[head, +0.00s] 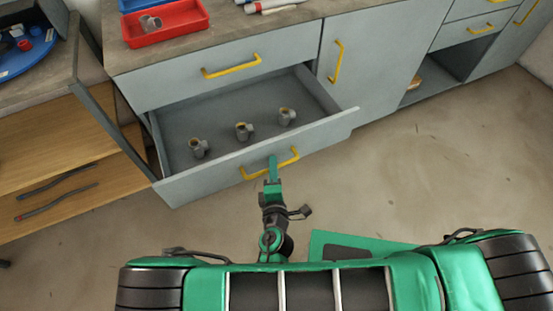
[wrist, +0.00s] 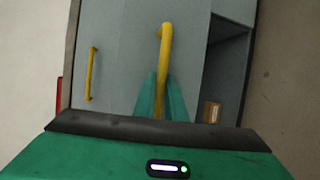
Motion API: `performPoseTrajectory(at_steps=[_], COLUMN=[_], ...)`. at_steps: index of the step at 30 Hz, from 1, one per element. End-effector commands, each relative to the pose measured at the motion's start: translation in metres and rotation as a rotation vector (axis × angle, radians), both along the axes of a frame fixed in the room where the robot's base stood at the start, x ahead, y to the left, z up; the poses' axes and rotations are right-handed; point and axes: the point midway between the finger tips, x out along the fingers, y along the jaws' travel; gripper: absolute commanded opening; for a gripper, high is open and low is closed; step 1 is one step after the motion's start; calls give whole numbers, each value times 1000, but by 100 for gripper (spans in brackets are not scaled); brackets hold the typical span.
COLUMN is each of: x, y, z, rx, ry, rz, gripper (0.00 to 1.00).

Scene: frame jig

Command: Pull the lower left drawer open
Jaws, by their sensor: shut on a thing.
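The lower left drawer (head: 175,185) is grey and stands pulled well out of the cabinet in the head view. My green gripper (head: 273,170) is shut on this handle. In the wrist view its fingers (wrist: 160,100) lie on either side of the yellow bar. The fingertips' exact contact is partly hidden.
The upper drawer (head: 150,88) above is shut, with its own yellow handle (head: 231,66). A cabinet door (head: 375,60) is shut at right, beside an open cubby (head: 430,80). A red tray (head: 185,28) sits on the worktop. Wooden shelves (head: 60,165) stand at left. Floor at right is clear.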

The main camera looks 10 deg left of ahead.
Motion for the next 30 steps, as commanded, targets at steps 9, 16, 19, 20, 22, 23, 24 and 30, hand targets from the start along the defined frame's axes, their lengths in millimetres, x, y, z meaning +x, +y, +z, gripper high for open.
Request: performPoseTrajectory(at_steps=[9, 16, 19, 20, 22, 23, 24, 30], x=[-3, -2, -2, -2, -2, -2, -2, -1], y=[3, 3, 3, 3, 3, 3, 3, 3], z=[-2, -1, -1, 0, 1, 3, 5, 32], rx=[1, 1, 1, 1, 1, 1, 2, 4], ry=[5, 3, 2, 2, 2, 2, 2, 1], rz=[5, 6, 5, 5, 5, 5, 5, 3], gripper=[0, 29, 29, 29, 29, 29, 29, 29])
